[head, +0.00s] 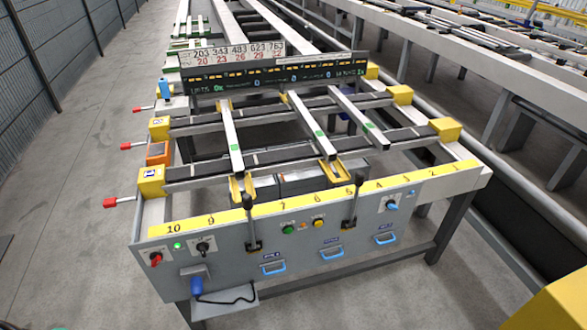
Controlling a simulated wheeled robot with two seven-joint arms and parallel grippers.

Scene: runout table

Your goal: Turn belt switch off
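The runout table's grey front panel (300,245) faces me. Its left end carries a red rotary knob (156,259), a lit green lamp (178,245) and a black rotary switch (203,247). A blue rotary switch (392,206) sits near the right end. Labels by these switches are too small to read, so I cannot tell which one is the belt switch. Neither of my grippers is in view, and nothing covers the switches.
Two black levers (251,222) (353,200) stand up from the panel. Green (288,229) and yellow (318,223) buttons sit between them. Blue handles (273,267) and a small shelf with a blue device (197,286) stick out below. Floor at left is clear.

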